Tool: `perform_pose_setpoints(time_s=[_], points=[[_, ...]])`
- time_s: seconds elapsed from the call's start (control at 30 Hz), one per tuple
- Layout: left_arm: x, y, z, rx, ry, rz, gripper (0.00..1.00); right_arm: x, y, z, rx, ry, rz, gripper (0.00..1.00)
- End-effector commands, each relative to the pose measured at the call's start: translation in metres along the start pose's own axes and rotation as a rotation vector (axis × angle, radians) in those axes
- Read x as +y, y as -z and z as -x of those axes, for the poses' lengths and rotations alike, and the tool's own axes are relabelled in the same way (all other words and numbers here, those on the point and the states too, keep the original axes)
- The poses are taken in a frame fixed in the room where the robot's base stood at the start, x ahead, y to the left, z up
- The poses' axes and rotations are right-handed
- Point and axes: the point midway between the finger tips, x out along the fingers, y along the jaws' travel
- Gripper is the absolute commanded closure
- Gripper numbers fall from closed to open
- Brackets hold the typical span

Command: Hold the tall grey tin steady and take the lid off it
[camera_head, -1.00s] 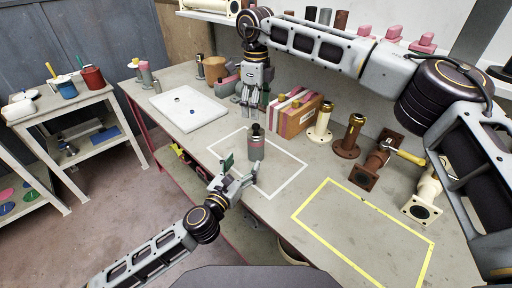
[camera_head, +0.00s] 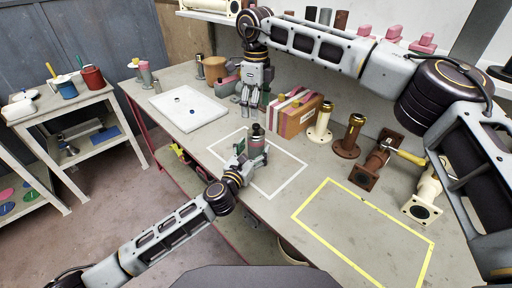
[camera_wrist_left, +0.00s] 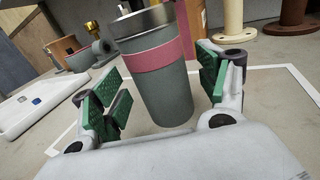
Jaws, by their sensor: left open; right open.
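The tall grey tin (camera_head: 257,148) stands upright inside the white outlined square on the bench. It has a pink band and a dark lid (camera_head: 256,130) on top. In the left wrist view the tin (camera_wrist_left: 166,97) shows its pink band and a metallic rim, with its very top cut off. My left gripper (camera_head: 250,150) is open, with green-padded fingers on either side of the tin; gaps show between the pads and the tin. My right gripper (camera_head: 250,108) is open and empty, pointing down, behind the tin and higher in the picture.
The white outline (camera_head: 290,180) around the tin is otherwise clear. A white board (camera_head: 188,112) lies to the left. A pink-and-tan box stack (camera_head: 297,115) and flanged pipes (camera_head: 349,137) stand to the right. A yellow outlined area (camera_head: 365,230) is empty.

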Motion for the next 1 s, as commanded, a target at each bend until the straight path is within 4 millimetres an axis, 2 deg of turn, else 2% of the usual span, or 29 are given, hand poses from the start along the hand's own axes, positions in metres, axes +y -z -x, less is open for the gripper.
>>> perform_pose_setpoints(time_s=[0.3,0.73,1.0], points=[[0.000,0.000,-0.024,0.000,0.000,0.001,0.26,0.000,0.000,0.000,0.000,0.000,0.000,0.29],[0.000,0.000,-0.028,0.000,0.000,0.001,0.26,0.000,0.000,0.000,0.000,0.000,0.000,0.29],[0.000,0.000,-0.028,0.000,0.000,0.001,0.59,0.000,0.000,0.000,0.000,0.000,0.000,0.29]])
